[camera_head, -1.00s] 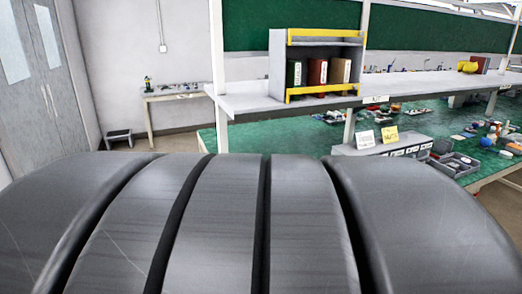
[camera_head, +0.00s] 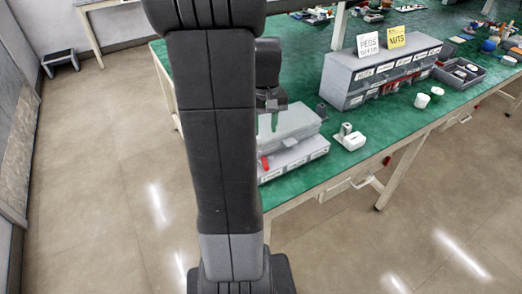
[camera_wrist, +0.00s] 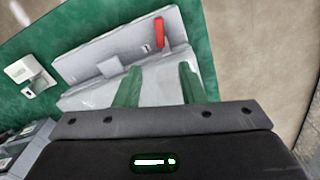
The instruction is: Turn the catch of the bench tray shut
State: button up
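The bench tray is a grey box (camera_head: 300,150) near the left front corner of the green bench, with a red catch (camera_head: 265,163) on its front face, partly hidden behind my arm. In the wrist view the tray (camera_wrist: 98,40) lies beyond my fingers and the red catch (camera_wrist: 159,31) stands upright across the picture, near the tray's far edge. My gripper (camera_wrist: 159,83) has two green fingers, spread apart with nothing between them. In the head view my gripper (camera_head: 271,118) is above the tray, partly hidden by my arm, and apart from the catch.
A white block-shaped device (camera_head: 349,138) stands on the bench right of the tray. Behind it is a grey drawer cabinet (camera_head: 375,78) with two signs. White canisters (camera_head: 421,101) and a grey parts bin (camera_head: 460,72) are further right. The floor (camera_head: 110,170) in front is clear.

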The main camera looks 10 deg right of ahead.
notch_tip(320, 180, down, 13)
jog(key=shift+s+r, duration=0.1)
jog(key=shift+s, duration=0.05)
dwell(0.4)
